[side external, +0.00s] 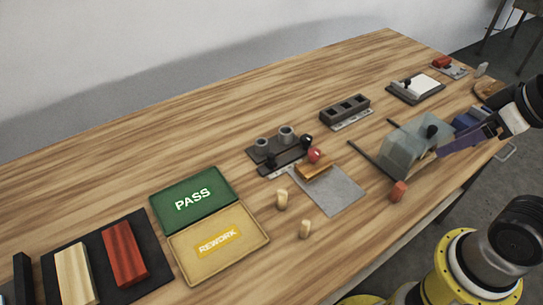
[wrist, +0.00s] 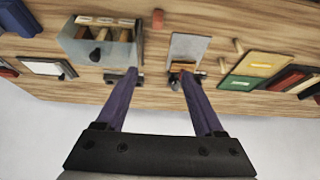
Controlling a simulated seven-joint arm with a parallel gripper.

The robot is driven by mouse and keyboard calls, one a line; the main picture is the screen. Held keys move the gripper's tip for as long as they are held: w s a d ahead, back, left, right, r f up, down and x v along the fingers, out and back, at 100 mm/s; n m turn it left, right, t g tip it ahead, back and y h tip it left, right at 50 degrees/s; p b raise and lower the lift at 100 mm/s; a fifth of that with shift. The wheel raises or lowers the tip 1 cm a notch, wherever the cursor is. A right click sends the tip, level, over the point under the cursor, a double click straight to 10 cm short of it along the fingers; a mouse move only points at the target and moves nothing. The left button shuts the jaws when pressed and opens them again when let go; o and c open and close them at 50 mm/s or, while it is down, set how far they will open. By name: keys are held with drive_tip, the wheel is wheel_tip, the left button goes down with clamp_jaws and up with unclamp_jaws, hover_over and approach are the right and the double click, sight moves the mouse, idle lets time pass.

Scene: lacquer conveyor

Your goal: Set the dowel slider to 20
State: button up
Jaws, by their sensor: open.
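A dark fixture (side external: 282,158) with two grey cylinders, black knobs and a red ball stands mid-table in the side view. A translucent box (side external: 402,148) with a black knob (side external: 432,131) stands to its right, beside dark rods. I cannot tell which of these is the dowel slider; no scale is readable. The box also shows in the wrist view (wrist: 124,52), with wooden pieces in it. My gripper (side external: 452,140) has purple fingers and overlaps the box's right side in the side view. In the wrist view my gripper (wrist: 158,75) is open and empty, its fingers wide apart.
A slotted dark block (side external: 345,111) and a framed white pad (side external: 417,88) stand farther back. A grey plate (side external: 330,192), a red block (side external: 397,191) and two pale pegs (side external: 281,200) lie nearer. Green PASS (side external: 192,201) and yellow REWORK (side external: 218,243) trays stand left. The left rear table is clear.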

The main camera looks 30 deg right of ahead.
drive_tip(key=shift+c, duration=1)
drive_tip(key=w+a+r+m, duration=0.1)
drive_tip(key=w+r+m, duration=0.2)
drive_tip(key=w+r, duration=0.45)
drive_tip(key=g, duration=0.6)
hover_over(271, 155)
wheel_tip(271, 155, down, 12)
wheel_tip(271, 155, down, 14)
drive_tip(key=shift+r, duration=0.1)
